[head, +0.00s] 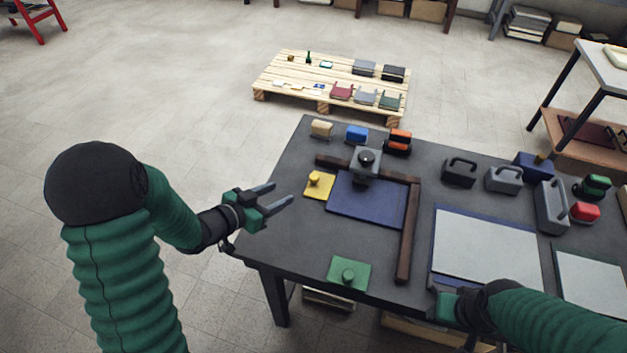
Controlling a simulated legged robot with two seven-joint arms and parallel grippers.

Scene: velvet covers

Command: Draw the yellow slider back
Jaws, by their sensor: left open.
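The yellow slider (318,185) is a flat yellow square with a round yellow knob. It lies on the dark table at the left edge of a dark blue panel (370,203). My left gripper (283,194) is open and empty, left of the yellow slider and apart from it, with its fingers pointing right near the table's left edge. My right gripper (447,306) is low at the table's front, beside a pale board; its fingers do not show clearly.
A grey block with a black knob (366,162) stands at the panel's back. Brown rails run behind and along the right (408,235). A green square with a knob (348,273) lies in front. Several coloured blocks and handled tools stand behind and to the right.

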